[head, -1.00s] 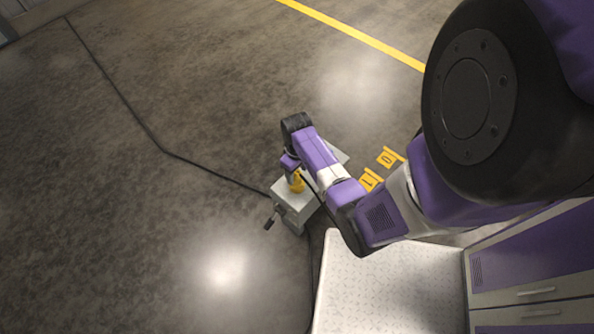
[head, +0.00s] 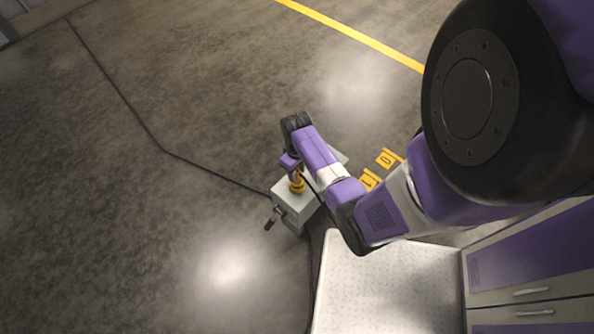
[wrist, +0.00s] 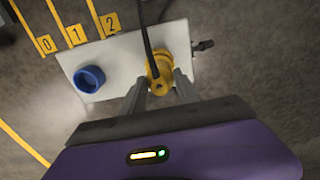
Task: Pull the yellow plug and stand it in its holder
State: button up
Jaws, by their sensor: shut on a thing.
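The yellow plug (wrist: 160,68) is between the two grey fingers of my gripper (wrist: 160,82), which is shut on it. A black cable runs from the plug toward the top of the wrist view. The plug (head: 297,184) also shows in the head view, below my wrist, upright over a pale box (head: 291,208). I cannot tell whether its lower end is still seated in the box. A blue round cup-like piece (wrist: 90,78) sits on the white box top (wrist: 118,57), left of the plug; I cannot tell whether it is the holder.
A dark lever handle (head: 270,222) sticks out of the box's side. Yellow number plates (head: 386,158) lie beyond the box, partly behind my arm. A black cable (head: 165,153) crosses the floor. A pale patterned surface (head: 385,290) is in front. Floor at left is clear.

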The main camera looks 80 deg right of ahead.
jog(key=shift+r+p, duration=2.85)
jog(key=shift+r, duration=0.1)
